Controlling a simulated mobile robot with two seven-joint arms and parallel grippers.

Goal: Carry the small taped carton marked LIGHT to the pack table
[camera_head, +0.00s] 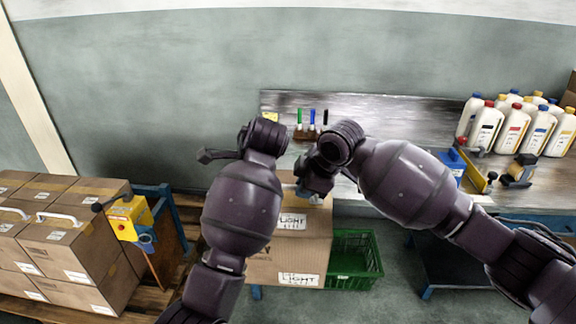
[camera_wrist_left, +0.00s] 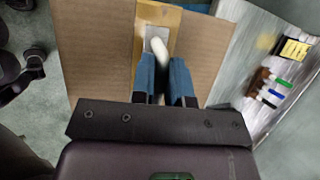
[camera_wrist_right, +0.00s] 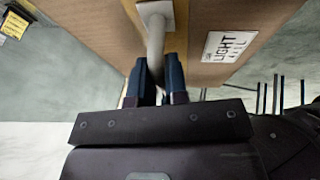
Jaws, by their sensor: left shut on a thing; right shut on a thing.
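A brown taped carton marked LIGHT (camera_head: 318,222) is between my arms in the head view, partly hidden by them. My left gripper (camera_wrist_left: 168,85) is shut on a white handle on one carton face in the left wrist view. My right gripper (camera_wrist_right: 160,82) is shut on another handle, beside the LIGHT label, in the right wrist view. In the head view the arms hide most of both grippers. The metal-topped bench (camera_head: 346,188), which looks like the pack table, stands behind and to the right of the carton.
Bottles (camera_head: 487,128), a tape dispenser (camera_head: 519,171) and pens (camera_head: 312,118) occupy the bench. Stacked cartons (camera_head: 70,250) stand left.

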